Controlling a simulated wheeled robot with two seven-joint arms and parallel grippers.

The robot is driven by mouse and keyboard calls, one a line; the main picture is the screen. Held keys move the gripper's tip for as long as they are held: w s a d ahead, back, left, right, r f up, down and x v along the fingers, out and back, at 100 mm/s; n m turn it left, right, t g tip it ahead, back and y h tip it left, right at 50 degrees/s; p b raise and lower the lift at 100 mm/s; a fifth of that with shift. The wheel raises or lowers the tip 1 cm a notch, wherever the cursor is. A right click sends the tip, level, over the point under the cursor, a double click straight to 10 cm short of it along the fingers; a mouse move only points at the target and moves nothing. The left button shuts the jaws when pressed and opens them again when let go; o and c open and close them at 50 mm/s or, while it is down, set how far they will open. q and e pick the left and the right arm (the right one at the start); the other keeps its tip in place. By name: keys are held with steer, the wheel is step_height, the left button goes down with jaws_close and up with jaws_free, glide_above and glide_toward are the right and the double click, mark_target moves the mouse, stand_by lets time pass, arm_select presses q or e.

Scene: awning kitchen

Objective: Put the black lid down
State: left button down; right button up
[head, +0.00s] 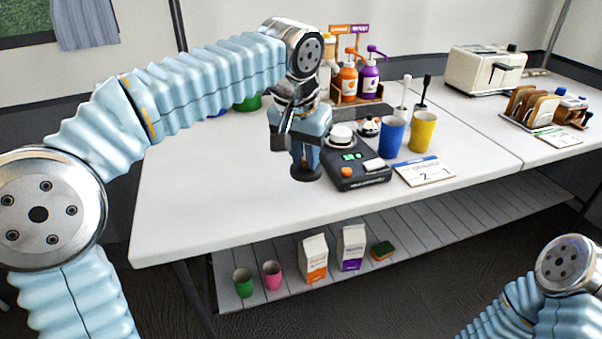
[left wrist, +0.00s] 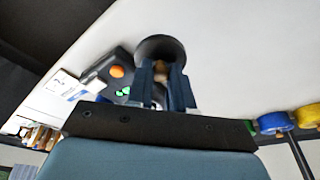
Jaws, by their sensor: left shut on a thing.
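The black lid (head: 307,174) is a dark round disc with a knob, just left of the black device in the head view. My left gripper (head: 305,155) points down and is shut on its knob. In the left wrist view the lid (left wrist: 160,46) lies beyond the finger tips (left wrist: 163,75), with the brownish knob between them. The lid looks level and close to the white table (head: 215,185). I cannot tell whether it touches the table. My right gripper is out of view; only part of that arm shows at the lower right.
The black device (head: 355,177) with an orange button stands close right of the lid. Blue (head: 391,134) and yellow (head: 422,131) cups and a card (head: 424,171) stand farther right. Pump bottles (head: 347,82) stand behind. The table's left front part is clear. A lower shelf (head: 405,238) holds cups and cartons.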

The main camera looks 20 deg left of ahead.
mark_target(302, 187)
arm_select(q)
steer(key=shift+w+a+f, duration=0.35)
steer(key=shift+w+f, duration=0.25)
steer(key=shift+f, duration=0.25)
steer(key=x, duration=0.3)
steer(key=shift+a+f, duration=0.2)
steer(key=shift+a, duration=0.1)
steer(key=shift+f, duration=0.35)
steer(key=shift+f+b, duration=0.15)
steer(key=shift+b, duration=0.2)
steer(key=c, duration=1)
jaws_free()
